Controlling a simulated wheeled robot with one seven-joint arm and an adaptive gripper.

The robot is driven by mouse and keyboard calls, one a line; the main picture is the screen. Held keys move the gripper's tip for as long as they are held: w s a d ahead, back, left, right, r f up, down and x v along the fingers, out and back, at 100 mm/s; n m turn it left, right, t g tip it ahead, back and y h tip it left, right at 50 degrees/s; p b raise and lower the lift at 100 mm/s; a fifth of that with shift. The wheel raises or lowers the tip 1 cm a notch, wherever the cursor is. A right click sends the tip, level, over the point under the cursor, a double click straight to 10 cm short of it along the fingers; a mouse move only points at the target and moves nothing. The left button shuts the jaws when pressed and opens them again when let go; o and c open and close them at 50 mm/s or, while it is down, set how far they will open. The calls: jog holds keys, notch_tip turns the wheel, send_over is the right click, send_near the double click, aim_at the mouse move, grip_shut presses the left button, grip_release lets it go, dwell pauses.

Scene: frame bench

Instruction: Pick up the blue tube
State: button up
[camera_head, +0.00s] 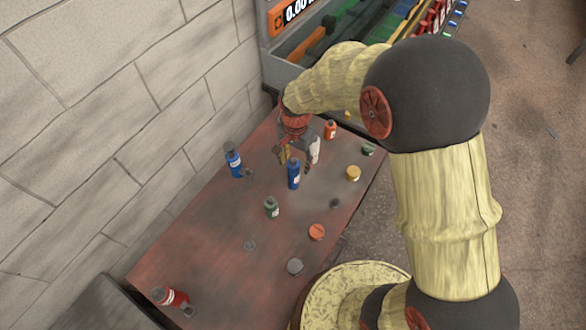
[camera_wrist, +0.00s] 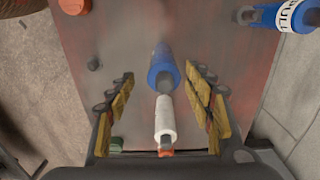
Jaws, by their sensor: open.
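A blue tube (camera_head: 293,173) with a dark top stands on the reddish-brown table, just below my gripper (camera_head: 294,156) in the head view. In the wrist view this blue tube (camera_wrist: 162,66) shows between the tips of my open gripper (camera_wrist: 159,76), with a gap on each side. A second blue tube (camera_head: 233,160), with a white label and dark cap, stands further left near the wall; a labelled blue tube also shows at the wrist view's top right (camera_wrist: 276,16). A white tube (camera_head: 315,148) is close beside my gripper; it also shows between the fingers in the wrist view (camera_wrist: 165,119).
The table (camera_head: 215,235) also holds a green bottle (camera_head: 271,207), a red bottle (camera_head: 172,297), an orange bottle (camera_head: 330,130), a yellow jar (camera_head: 353,173) and several small lids. A wall (camera_head: 120,110) runs along the left. The table's middle left is mostly clear.

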aim_at(293, 176)
jog(key=shift+s+f+b, duration=0.25)
jog(key=shift+f+b, duration=0.05)
jog(key=shift+f, duration=0.15)
jog(key=shift+w+f+b, duration=0.25)
jog(key=shift+f+b, duration=0.1)
jog(key=shift+f, duration=0.2)
jog(key=shift+s+f, duration=0.15)
jog(key=shift+f, duration=0.45)
jog(key=shift+w+a+f+b, duration=0.15)
jog(key=shift+f+b, duration=0.45)
jog(key=shift+f, duration=1)
jog(key=shift+w+a+f+b, duration=0.15)
jog(key=shift+f+b, duration=0.4)
jog(key=shift+f, duration=1)
jog(key=shift+s, duration=0.15)
jog(key=c, duration=0.3)
grip_shut()
